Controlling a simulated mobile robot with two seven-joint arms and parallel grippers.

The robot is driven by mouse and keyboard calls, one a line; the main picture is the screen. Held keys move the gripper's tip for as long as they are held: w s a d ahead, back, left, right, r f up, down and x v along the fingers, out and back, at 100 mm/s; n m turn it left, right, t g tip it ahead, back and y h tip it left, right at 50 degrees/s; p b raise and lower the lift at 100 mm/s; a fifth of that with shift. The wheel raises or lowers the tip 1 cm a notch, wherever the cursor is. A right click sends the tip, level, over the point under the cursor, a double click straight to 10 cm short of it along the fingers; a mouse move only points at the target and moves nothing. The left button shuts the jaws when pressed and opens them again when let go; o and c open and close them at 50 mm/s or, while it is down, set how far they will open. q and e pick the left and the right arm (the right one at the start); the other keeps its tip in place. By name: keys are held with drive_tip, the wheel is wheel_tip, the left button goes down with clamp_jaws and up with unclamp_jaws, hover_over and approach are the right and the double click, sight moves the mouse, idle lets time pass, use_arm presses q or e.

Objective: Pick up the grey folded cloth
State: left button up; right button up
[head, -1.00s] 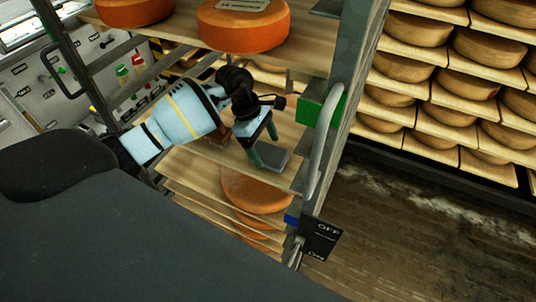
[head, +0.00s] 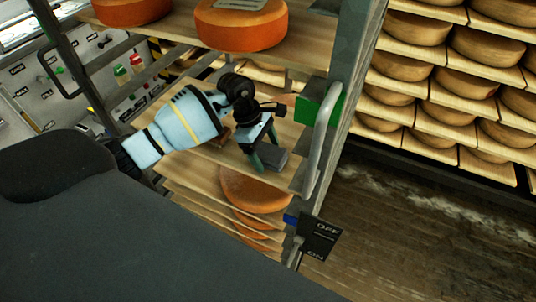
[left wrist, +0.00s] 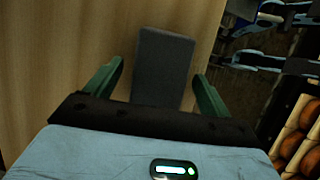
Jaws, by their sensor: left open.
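The grey folded cloth (head: 272,159) lies on a wooden shelf board of the rack in the head view. In the left wrist view the cloth (left wrist: 162,68) is a dark grey rectangle between and beyond the two green fingers. My left gripper (head: 264,154) is open, with its fingers pointing down at the cloth. In the left wrist view the left gripper (left wrist: 158,84) has one finger on each side of the cloth, with a gap at each side. I cannot tell how far above the board the fingertips are.
A metal rack post (head: 345,100) with a green block (head: 318,103) and a curved handle (head: 322,135) stands just right of the gripper. Orange cheese wheels sit on the shelf above (head: 241,24) and below (head: 252,190). Open floor (head: 420,225) lies to the right.

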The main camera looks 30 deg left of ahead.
sight(271, 153)
use_arm(q)
drive_tip(key=shift+c, duration=0.3)
drive_tip(key=c, duration=1)
drive_tip(key=shift+r, duration=0.1)
drive_tip(key=shift+d+r, duration=0.1)
drive_tip(key=shift+r, duration=0.4)
wheel_tip(271, 153, up, 3)
drive_tip(key=shift+s+f, duration=0.15)
drive_tip(key=s+b, duration=0.1)
drive_tip(key=s, duration=1.6)
drive_tip(key=shift+s+d, duration=0.35)
drive_tip(key=shift+d, duration=0.1)
